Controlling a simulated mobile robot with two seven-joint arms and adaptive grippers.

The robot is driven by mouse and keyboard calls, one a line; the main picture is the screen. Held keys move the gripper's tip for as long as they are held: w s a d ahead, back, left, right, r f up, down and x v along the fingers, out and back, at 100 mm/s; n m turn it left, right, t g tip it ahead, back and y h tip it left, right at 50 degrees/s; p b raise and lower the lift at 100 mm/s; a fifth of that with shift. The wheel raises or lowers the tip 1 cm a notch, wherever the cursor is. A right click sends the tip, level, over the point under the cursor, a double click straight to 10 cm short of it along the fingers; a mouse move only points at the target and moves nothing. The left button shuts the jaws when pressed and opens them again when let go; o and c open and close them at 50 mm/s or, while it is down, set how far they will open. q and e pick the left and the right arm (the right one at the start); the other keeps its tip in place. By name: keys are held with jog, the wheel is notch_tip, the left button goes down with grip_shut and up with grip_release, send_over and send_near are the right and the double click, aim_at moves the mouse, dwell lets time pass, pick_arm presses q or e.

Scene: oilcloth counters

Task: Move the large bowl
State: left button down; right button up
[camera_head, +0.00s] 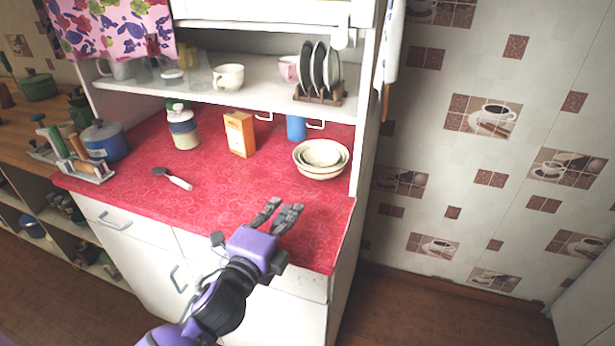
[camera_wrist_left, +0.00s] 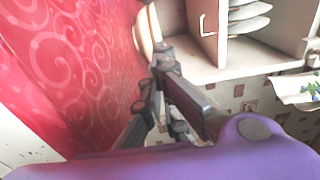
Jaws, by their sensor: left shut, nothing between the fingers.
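A nested stack of cream bowls stands on the red counter (camera_head: 235,190) near its right end in the head view. The large bowl (camera_head: 320,174) is the outermost one at the bottom, with smaller bowls inside it. My left gripper (camera_head: 287,205) is over the front right part of the counter, in front of the bowls and apart from them. It is shut and empty. In the left wrist view, its fingers (camera_wrist_left: 163,62) point toward a cream curved edge that looks like the bowl stack (camera_wrist_left: 148,28). My right gripper is out of view.
An orange box (camera_head: 239,134), a jar (camera_head: 184,132) and a blue cup (camera_head: 296,128) stand toward the back. A white-handled utensil (camera_head: 173,179) lies at the left. A plate rack (camera_head: 319,92) is on the shelf above the bowls. The counter's middle is clear.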

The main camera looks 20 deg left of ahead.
pick_arm(q)
jog(key=w, duration=0.8)
jog(key=w+d+p, duration=0.1)
jog(key=w, duration=0.3)
jog(key=shift+w+d+r, duration=0.1)
jog(key=shift+w+r, duration=0.05)
jog(key=shift+w, duration=0.6)
jog(key=w, duration=0.7)
jog(key=shift+w+d+f+b, duration=0.25)
jog(key=shift+w+d+b, duration=0.15)
jog(key=shift+w+r, duration=0.1)
jog(key=shift+w, duration=0.05)
